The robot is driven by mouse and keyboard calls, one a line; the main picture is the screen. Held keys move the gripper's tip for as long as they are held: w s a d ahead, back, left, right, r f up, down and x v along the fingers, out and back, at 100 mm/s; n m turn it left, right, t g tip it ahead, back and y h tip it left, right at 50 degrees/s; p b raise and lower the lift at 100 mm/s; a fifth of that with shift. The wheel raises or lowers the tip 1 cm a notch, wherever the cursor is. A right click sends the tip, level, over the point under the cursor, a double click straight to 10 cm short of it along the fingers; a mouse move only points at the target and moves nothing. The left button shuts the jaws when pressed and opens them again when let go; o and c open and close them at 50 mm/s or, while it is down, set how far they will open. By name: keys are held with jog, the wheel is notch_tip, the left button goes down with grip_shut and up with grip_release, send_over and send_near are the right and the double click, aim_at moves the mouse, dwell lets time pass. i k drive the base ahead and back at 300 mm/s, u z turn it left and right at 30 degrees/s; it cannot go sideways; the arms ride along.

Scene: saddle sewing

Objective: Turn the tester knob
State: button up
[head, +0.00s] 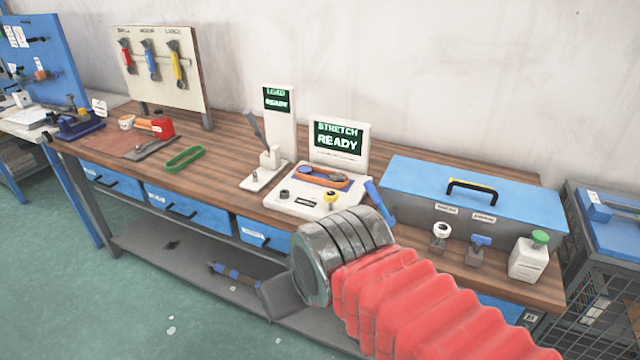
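A white tester (318,206) with a screen reading "STRETCH READY" (338,138) stands on the wooden bench. My arm, with a grey ribbed wrist and red bellows, covers the area in front of the tester.
A blue-lidded toolbox (475,195) stands right of the tester, with small parts and a green-capped bottle (529,256) in front. A blue bar (380,201) stands between tester and toolbox. A green band (184,159) lies left on the bench (225,180), near free room.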

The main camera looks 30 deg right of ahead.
aim_at(331, 196)
jog(key=i, duration=0.85)
jog(key=z, duration=0.05)
